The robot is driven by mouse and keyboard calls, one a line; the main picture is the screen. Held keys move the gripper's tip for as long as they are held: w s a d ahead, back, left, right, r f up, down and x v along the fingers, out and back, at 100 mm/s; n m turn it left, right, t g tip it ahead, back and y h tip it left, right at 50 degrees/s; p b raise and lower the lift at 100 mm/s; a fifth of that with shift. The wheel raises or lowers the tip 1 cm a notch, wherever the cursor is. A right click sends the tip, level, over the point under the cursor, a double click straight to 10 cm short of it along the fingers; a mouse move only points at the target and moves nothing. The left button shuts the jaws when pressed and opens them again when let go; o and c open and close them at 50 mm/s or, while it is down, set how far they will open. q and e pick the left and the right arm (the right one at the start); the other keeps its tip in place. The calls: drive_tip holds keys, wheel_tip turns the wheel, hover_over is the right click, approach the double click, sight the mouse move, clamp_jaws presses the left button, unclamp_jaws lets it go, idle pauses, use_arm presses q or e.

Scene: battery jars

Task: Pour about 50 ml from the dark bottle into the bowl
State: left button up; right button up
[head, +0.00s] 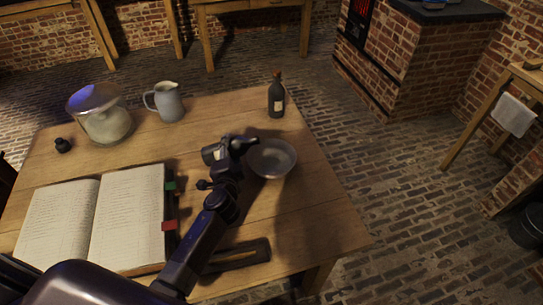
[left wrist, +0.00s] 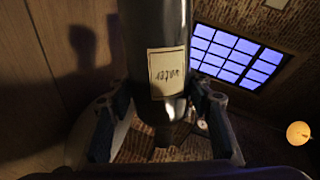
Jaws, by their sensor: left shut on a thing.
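My left gripper (head: 226,158) is shut on a dark bottle (head: 213,154), held tilted above the table beside the bowl. The bottle's neck points right, toward the bowl's near-left rim. In the left wrist view the bottle (left wrist: 157,40) lies between the fingers (left wrist: 160,108), with a cream label (left wrist: 167,73) that seems to read "water". The grey bowl (head: 272,160) stands on the table. Its contents and any liquid stream cannot be made out. A second dark bottle (head: 276,97), corked and labelled, stands upright near the far right corner. My right gripper is not in view.
A dark flat piece (head: 238,256) lies near the front edge. The right side is clear.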

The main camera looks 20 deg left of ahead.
sight(234, 140)
use_arm(q)
drive_tip(key=shift+r, duration=0.2)
drive_tip(key=shift+w+d+r+n, duration=0.15)
drive_tip(key=shift+r+n, duration=0.3)
drive_tip(key=shift+n, duration=0.35)
drive_tip(key=shift+d+r+n+t+h+b, duration=0.3)
drive_tip(key=shift+n+h+b, duration=0.15)
drive_tip(key=shift+n, duration=0.15)
drive_tip(key=n+b, duration=0.1)
drive_tip(key=f+n+b, duration=0.1)
drive_tip(key=b, duration=0.1)
drive_tip(key=d+f+b, duration=0.1)
drive_tip(key=shift+w+d+f+n+t+h, duration=0.1)
drive_tip(key=shift+w+f+n+t+h, duration=0.05)
drive_tip(key=shift+w+n+t+h, duration=0.2)
drive_tip(key=r+n+p, duration=0.1)
drive_tip(key=r, duration=0.1)
drive_tip(key=r+n+t+p, duration=0.1)
drive_tip(key=n, duration=0.1)
drive_tip(key=r+n, duration=0.1)
drive_tip(key=r, duration=0.1)
drive_tip(key=shift+s+a+r+n+t+p, duration=0.25)
drive_tip(key=shift+a+r+p, duration=0.05)
drive_tip(key=shift+a+p, duration=0.1)
drive_tip(key=shift+r+n+t+h, duration=0.3)
drive_tip(key=shift+r+n, duration=0.2)
drive_tip(key=shift+n, duration=0.6)
